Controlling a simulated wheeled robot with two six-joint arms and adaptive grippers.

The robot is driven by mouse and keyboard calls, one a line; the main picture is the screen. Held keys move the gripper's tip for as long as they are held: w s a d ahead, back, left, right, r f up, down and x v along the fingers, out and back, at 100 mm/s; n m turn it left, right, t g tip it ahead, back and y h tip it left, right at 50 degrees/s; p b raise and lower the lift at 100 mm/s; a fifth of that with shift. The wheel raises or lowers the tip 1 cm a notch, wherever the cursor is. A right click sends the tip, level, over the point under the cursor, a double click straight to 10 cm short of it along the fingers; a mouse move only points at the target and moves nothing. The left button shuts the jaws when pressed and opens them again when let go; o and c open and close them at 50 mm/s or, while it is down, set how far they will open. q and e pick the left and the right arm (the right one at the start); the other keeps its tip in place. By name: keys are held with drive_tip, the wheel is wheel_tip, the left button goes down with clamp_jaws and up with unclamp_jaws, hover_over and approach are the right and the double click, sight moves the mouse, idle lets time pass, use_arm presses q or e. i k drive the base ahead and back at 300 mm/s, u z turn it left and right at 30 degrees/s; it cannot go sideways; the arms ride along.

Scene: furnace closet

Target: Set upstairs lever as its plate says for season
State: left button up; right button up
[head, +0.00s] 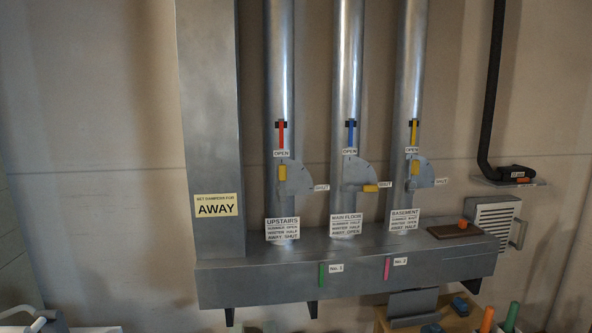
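The upstairs lever (283,173) has a yellow grip and stands upright, pointing at the OPEN label (281,154) on the left round duct. Its SHUT label (321,188) is to the right of the quadrant plate (299,180). The upstairs plate (282,228) below reads summer open, winter half, away shut. A cream sign (216,205) on the square duct reads "Set dampers for AWAY".
The main floor lever (370,188) lies level toward SHUT; the basement lever (414,167) stands upright at OPEN. The metal trunk (250,285) juts out below, with green (322,275) and pink (387,268) tabs. A wooden box (455,318) and handles (487,319) stand lower right.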

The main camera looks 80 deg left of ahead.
sight(282, 191)
drive_tip(key=u, duration=0.55)
drive_tip(key=i, duration=0.8)
drive_tip(key=u, duration=0.75)
